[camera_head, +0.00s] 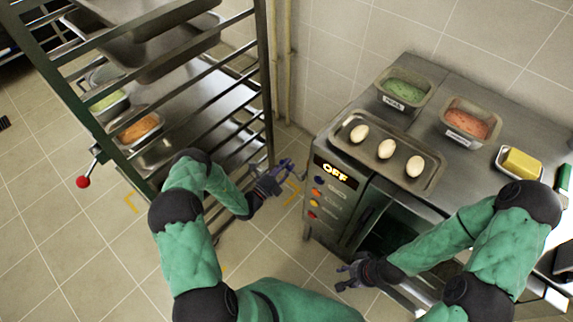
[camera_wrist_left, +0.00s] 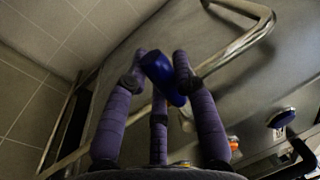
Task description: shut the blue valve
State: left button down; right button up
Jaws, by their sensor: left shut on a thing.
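The blue valve handle (camera_wrist_left: 163,78) shows in the left wrist view, between the purple fingers of my left gripper (camera_wrist_left: 160,75). A bent metal pipe (camera_wrist_left: 238,45) runs behind it. In the head view my left gripper (camera_head: 272,180) is at the left side of the oven, and the blue handle cannot be made out there. My left gripper is shut on the handle. My right gripper (camera_head: 347,274) is in front of the oven opening, with its fingers apart and nothing seen between them.
The oven (camera_head: 330,190) reads OFF and has a column of coloured knobs. A tray with three eggs (camera_head: 440,178) and food containers (camera_head: 404,90) stand on top. A tall metal rack (camera_head: 258,60) stands at the left. A red-tipped lever (camera_head: 83,182) sticks out from it.

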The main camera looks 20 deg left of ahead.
pick_arm(q)
jog(key=shift+f+n+y, duration=0.3)
jog(key=shift+f+n, duration=0.4)
jog(key=shift+n, duration=0.4)
jog(key=c, duration=1.3)
grip_release()
jog(key=shift+o, duration=0.2)
jog(key=shift+s+a, duration=0.1)
jog(key=shift+s, duration=0.05)
jog(key=v, duration=1.1)
jog(key=shift+s+f, duration=0.2)
jog(key=shift+s, duration=0.2)
